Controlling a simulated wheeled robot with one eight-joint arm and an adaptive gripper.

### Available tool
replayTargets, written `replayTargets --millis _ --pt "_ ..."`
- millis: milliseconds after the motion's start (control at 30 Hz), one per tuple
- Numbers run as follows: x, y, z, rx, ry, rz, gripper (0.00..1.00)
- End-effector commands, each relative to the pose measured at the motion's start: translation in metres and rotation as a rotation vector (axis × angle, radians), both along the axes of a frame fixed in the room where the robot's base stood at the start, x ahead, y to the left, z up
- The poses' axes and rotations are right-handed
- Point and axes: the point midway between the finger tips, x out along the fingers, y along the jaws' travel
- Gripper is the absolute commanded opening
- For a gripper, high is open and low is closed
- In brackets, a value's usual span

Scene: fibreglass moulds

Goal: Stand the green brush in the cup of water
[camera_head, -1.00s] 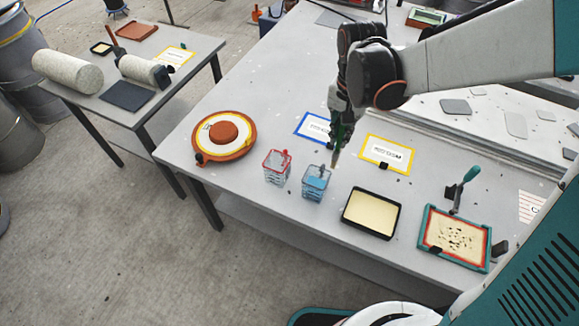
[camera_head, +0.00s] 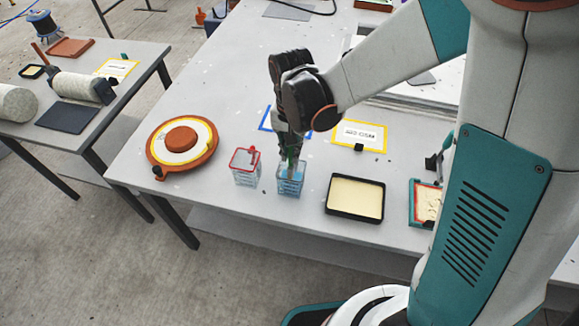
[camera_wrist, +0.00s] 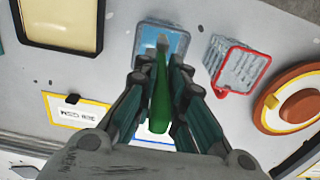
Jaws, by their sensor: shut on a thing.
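My gripper (camera_head: 289,152) is shut on the green brush (camera_wrist: 160,98), whose handle lies between the fingers in the wrist view. In the head view only a sliver of green shows among the fingers. The brush's pale end points at the clear blue-tinted cup (camera_head: 290,183), which also shows in the wrist view (camera_wrist: 176,42). The gripper is directly above this cup. The brush end overlaps the cup's opening in both views; I cannot tell how deep it is inside. A clear red-rimmed cup (camera_head: 245,170) stands just left of it.
An orange round mould (camera_head: 181,144) is farther left. A black tray of cream material (camera_head: 354,198) is to the right, with a yellow-framed card (camera_head: 359,135) behind it. A blue-framed card (camera_head: 266,119) is partly hidden by my gripper. The table's front edge is close.

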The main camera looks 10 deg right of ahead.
Motion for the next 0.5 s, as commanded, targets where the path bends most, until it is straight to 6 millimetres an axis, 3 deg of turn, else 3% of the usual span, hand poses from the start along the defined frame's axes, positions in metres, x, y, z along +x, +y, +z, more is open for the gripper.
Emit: replayTargets --millis 33,267,500 --pt "0.000 0.000 -0.008 0.000 0.000 0.000 0.00" --pt "0.000 0.000 -0.018 0.000 0.000 -0.001 0.00" --pt "0.000 -0.001 -0.052 0.000 0.000 -0.001 0.00"
